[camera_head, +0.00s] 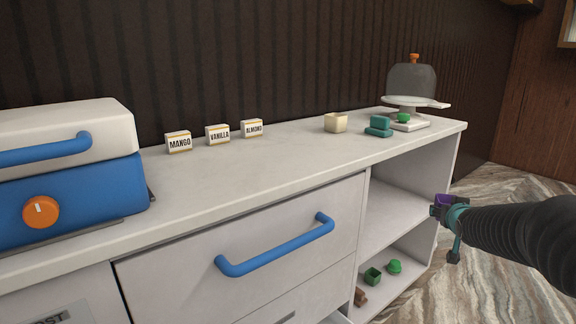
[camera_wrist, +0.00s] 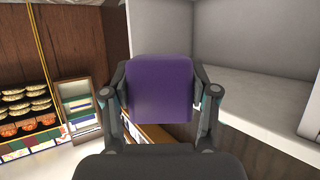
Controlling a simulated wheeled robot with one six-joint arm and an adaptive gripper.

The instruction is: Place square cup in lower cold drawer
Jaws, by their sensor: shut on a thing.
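My gripper (camera_head: 446,212) is at the right of the counter, in front of the open shelves. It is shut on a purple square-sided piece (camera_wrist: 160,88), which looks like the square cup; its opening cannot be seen. The purple piece also shows small in the head view (camera_head: 444,200). A wide upper drawer (camera_head: 270,225) with a blue bar handle (camera_head: 278,246) is shut under the counter. Below it, a lower drawer front (camera_head: 300,303) is partly cut off by the picture's bottom edge. A pale edge at its right may be the drawer standing out; I cannot tell how far.
The open shelves (camera_head: 388,212) hold a green square cup (camera_head: 373,276), a green lidded piece (camera_head: 394,266) and brown pieces (camera_head: 360,297) below. On the counter (camera_head: 240,165) stand flavour signs (camera_head: 217,134), a cream block (camera_head: 335,123), teal pieces (camera_head: 378,126) and a domed stand (camera_head: 411,80).

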